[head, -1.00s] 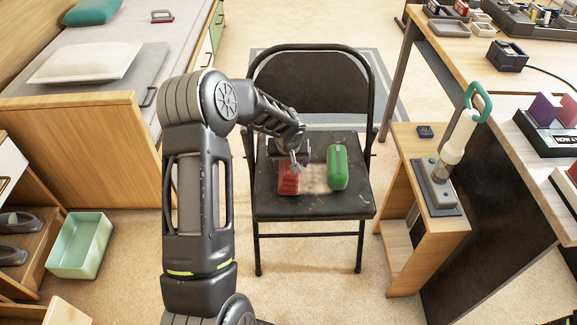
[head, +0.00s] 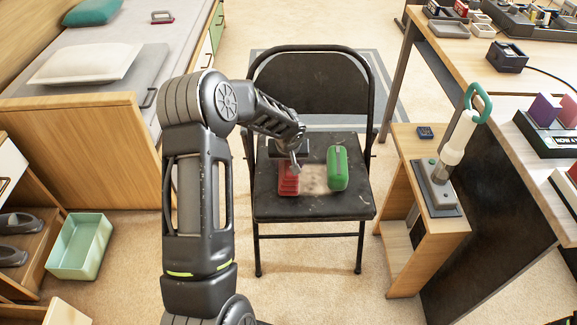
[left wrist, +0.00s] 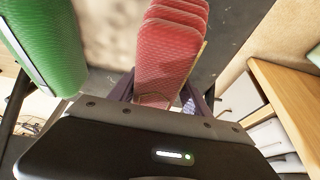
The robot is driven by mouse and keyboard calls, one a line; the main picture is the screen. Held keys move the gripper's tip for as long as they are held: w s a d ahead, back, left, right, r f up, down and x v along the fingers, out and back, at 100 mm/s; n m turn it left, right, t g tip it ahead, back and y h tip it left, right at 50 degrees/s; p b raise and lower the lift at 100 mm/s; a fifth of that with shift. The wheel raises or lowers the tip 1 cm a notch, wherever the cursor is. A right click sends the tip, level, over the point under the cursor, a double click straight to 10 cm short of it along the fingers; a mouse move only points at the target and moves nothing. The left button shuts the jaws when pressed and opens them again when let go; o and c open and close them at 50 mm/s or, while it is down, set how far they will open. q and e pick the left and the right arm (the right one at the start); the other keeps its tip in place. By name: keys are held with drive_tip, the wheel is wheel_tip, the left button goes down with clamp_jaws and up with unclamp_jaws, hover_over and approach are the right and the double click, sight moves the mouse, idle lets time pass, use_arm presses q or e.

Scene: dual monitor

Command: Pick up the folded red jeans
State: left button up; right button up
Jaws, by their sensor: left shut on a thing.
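The folded red jeans (head: 288,184) are a small ribbed red bundle at the front left of the black folding chair's seat (head: 335,207). My left gripper (head: 296,164) reaches down to them from behind. In the left wrist view the red jeans (left wrist: 170,50) stand between the two fingers, and the left gripper (left wrist: 158,92) is shut on them. The lower end of the bundle is hidden by the gripper body. Whether the jeans touch the seat I cannot tell. My right gripper is not in view.
The chair's backrest (head: 310,82) rises behind.

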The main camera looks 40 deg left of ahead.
use_arm(q)
clamp_jaws()
drive_tip(key=shift+r, duration=0.1)
idle(0.3)
wheel_tip(320, 180, up, 10)
drive_tip(key=shift+f+p, duration=0.1)
drive_tip(key=shift+p, duration=1.15)
